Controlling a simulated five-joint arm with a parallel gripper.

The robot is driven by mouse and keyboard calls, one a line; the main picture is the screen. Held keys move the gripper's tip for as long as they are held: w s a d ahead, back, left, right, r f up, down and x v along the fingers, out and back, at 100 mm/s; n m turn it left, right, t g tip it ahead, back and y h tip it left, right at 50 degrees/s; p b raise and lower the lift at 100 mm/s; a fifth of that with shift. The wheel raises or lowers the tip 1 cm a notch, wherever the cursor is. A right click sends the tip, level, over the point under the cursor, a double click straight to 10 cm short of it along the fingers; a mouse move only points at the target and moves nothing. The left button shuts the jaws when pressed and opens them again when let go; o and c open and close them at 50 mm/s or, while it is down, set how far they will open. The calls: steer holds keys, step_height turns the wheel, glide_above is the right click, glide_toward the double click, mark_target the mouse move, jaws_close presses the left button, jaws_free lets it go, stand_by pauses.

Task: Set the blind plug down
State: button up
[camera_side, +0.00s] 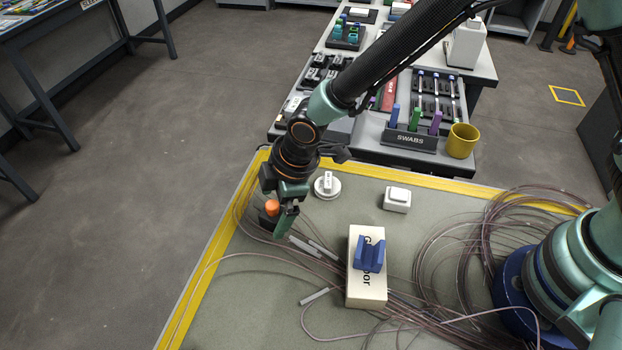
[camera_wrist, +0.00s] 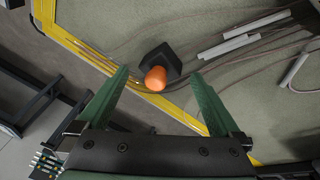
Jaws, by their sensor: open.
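The blind plug appears to be the orange rounded piece (camera_side: 272,207) at the near-left part of the mat; it also shows in the wrist view (camera_wrist: 156,79). It is on a black block (camera_wrist: 161,60), also visible in the side view (camera_side: 267,220); whether the two are one part I cannot tell. My gripper (camera_side: 283,218) points down beside it. In the wrist view, the fingers of my gripper (camera_wrist: 160,74) are wide apart, with the orange piece between their tips and no finger touching it. In the side view a finger partly hides the block.
Grey sleeves (camera_side: 306,247) and loose brown fibres lie right of the block. A cream box with a blue cradle (camera_side: 369,253), a white round fitting (camera_side: 327,187) and a white box (camera_side: 397,199) stand on the mat (camera_side: 240,290). A swab holder (camera_side: 409,138) stands behind.

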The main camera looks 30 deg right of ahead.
steer(key=v, duration=1.1)
steer(key=w+d+r+m+t, duration=0.1)
steer(key=w+d+r+m, duration=0.1)
steer(key=d+r+m, duration=0.5)
steer(key=s+d+r+m, duration=0.1)
steer(key=s+d+m, duration=0.1)
steer(key=d, duration=0.5)
steer(key=s+d+r+m+t+h, duration=0.1)
steer(key=s+d+r+m, duration=0.1)
steer(key=d, duration=0.5)
steer(key=s+d+r+m+h, duration=0.1)
steer(key=s+d+r+m, duration=0.1)
steer(key=s+d+m, duration=0.2)
steer(key=d, duration=0.3)
steer(key=shift+d+m+t, duration=0.25)
steer(key=shift+m+t, duration=0.05)
steer(key=shift+t, duration=0.1)
